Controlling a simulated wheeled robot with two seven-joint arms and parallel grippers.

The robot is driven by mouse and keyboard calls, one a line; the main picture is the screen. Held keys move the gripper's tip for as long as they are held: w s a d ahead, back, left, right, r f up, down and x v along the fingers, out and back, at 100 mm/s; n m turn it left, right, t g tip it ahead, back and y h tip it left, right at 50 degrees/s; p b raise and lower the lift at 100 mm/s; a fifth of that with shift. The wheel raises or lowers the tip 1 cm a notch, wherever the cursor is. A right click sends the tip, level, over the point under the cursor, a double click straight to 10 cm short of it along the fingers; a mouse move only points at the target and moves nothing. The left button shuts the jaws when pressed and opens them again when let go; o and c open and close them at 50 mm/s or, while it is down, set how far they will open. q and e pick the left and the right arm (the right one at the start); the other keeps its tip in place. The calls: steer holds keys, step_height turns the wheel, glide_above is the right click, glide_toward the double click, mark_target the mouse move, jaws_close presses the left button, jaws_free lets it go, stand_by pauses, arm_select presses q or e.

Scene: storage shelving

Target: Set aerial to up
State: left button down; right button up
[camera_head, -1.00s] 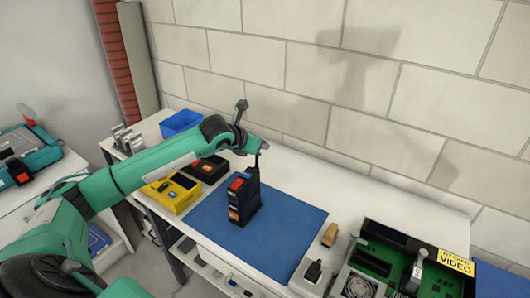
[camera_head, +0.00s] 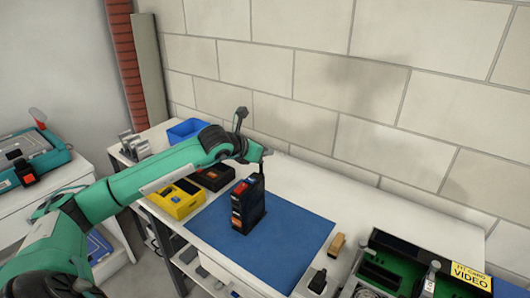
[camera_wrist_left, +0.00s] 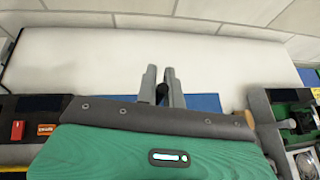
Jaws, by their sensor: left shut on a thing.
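A dark radio-like device (camera_head: 248,206) with red, blue and orange parts stands upright on the blue mat (camera_head: 288,238). Its thin black aerial (camera_head: 262,166) rises from the top, close to upright. My left gripper (camera_head: 265,155) is at the aerial's upper end, above the device. In the left wrist view my left gripper (camera_wrist_left: 163,82) has its two grey fingers close together with the dark aerial tip (camera_wrist_left: 162,93) between them. My right gripper is in neither current view.
An open green-board case (camera_head: 412,262) is at the right. A small tan block (camera_head: 337,243) lies between. The back of the white table is clear.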

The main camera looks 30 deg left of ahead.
arm_select(q)
steer(key=shift+f, duration=0.1)
steer(key=c, duration=1.5)
jaws_free()
